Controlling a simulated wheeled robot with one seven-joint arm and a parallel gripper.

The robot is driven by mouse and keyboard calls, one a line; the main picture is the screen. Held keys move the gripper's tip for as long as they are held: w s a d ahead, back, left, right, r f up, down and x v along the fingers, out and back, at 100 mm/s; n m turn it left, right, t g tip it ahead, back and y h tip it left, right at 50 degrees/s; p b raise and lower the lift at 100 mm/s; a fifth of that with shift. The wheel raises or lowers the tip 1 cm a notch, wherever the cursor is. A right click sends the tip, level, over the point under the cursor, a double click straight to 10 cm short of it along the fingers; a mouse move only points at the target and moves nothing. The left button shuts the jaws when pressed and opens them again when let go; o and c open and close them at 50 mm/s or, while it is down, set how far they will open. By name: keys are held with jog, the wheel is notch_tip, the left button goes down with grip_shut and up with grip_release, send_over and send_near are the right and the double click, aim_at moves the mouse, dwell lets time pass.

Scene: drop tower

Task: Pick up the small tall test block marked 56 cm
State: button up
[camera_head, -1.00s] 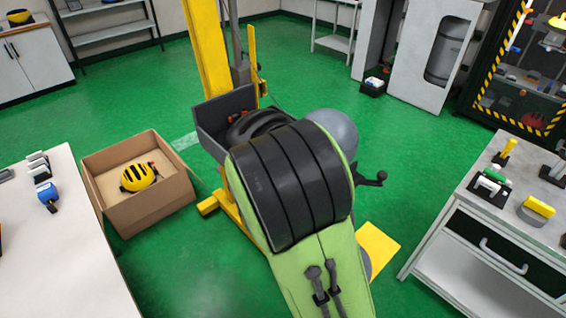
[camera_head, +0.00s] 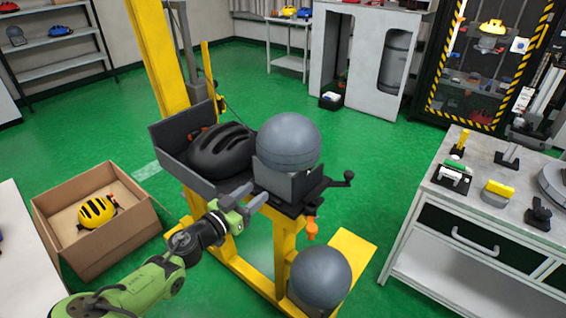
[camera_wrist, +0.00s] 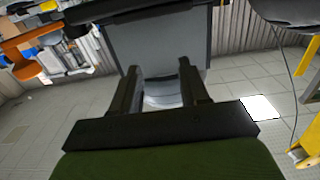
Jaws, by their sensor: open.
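I cannot read a 56 cm mark on anything, so I cannot tell which thing is the named block. Small upright pieces stand on the right bench: a yellow one (camera_head: 461,142) and a dark-based one with a grey top (camera_head: 508,156). My gripper (camera_head: 256,196) is at the front of the drop tower's platform, below the black helmet (camera_head: 220,151) in the head view. In the wrist view my gripper (camera_wrist: 160,72) has its two fingers apart. A pale rounded shape (camera_wrist: 162,95) shows between them, and I cannot tell its distance. No grasped object shows.
A grey ball (camera_head: 289,140) sits on a grey block on the platform; another grey ball (camera_head: 319,277) is below. The yellow tower post (camera_head: 163,60) rises behind. A cardboard box (camera_head: 140,233) with a yellow helmet (camera_head: 97,212) is left. Green floor lies before the right bench (camera_head: 440,268).

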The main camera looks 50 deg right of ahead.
aim_at(283, 184)
jog(key=d, duration=0.4)
jog(key=d+b, duration=0.1)
jog(key=d, duration=0.3)
jog(key=w+d, duration=0.1)
jog(key=d, duration=0.3)
jog(key=shift+w+d+f, duration=0.1)
jog(key=shift+d+f, duration=0.15)
jog(key=shift+d, duration=0.05)
grip_shut()
dwell(0.5)
jog(key=shift+r, duration=0.15)
